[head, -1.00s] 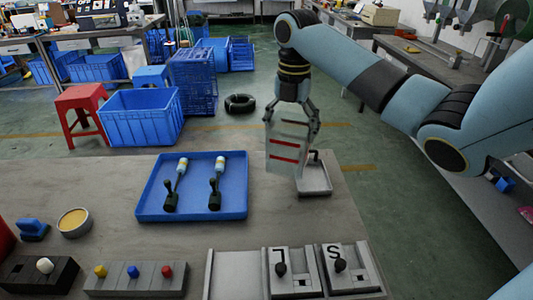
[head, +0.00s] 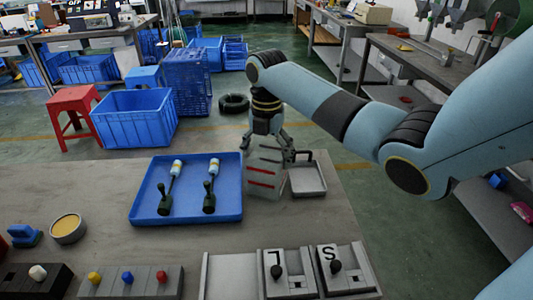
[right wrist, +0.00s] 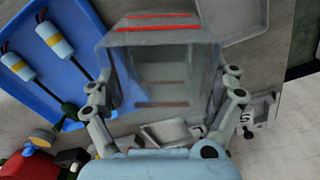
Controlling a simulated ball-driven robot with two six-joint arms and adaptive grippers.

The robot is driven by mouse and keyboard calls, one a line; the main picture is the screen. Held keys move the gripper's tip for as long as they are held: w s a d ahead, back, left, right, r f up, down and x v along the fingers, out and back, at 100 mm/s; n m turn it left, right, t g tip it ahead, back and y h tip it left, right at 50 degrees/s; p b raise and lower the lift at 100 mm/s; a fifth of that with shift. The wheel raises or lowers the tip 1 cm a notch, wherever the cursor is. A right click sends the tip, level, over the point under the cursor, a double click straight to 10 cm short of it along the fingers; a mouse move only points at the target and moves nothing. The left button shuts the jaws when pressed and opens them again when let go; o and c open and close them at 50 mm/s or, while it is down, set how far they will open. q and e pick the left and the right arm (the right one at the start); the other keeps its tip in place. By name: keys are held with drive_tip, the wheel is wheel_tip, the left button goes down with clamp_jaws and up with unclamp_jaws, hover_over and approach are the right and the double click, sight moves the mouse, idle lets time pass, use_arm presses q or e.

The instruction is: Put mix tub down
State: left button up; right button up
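The mix tub (head: 265,173) is a translucent grey container with red lines on its side. In the head view it is low over the table, between the blue tray and a small metal tray, slightly tilted. I cannot tell whether its base touches the table. My right gripper (head: 268,146) is above it, its fingers on either side of the tub. In the right wrist view the tub (right wrist: 165,75) fills the space between the fingers (right wrist: 165,92), which look closed on its sides. My left gripper is not in view.
The blue tray (head: 140,205) holds two dark-handled tools. The metal tray (head: 322,190) is close to the tub's right. Fixtures marked L (head: 275,262) and S (head: 331,254) sit at the front. A round bowl (head: 82,232) is at left. Table between tray and fixtures is bare.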

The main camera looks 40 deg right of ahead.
drive_tip(key=shift+o, duration=0.7)
drive_tip(key=shift+r, duration=0.1)
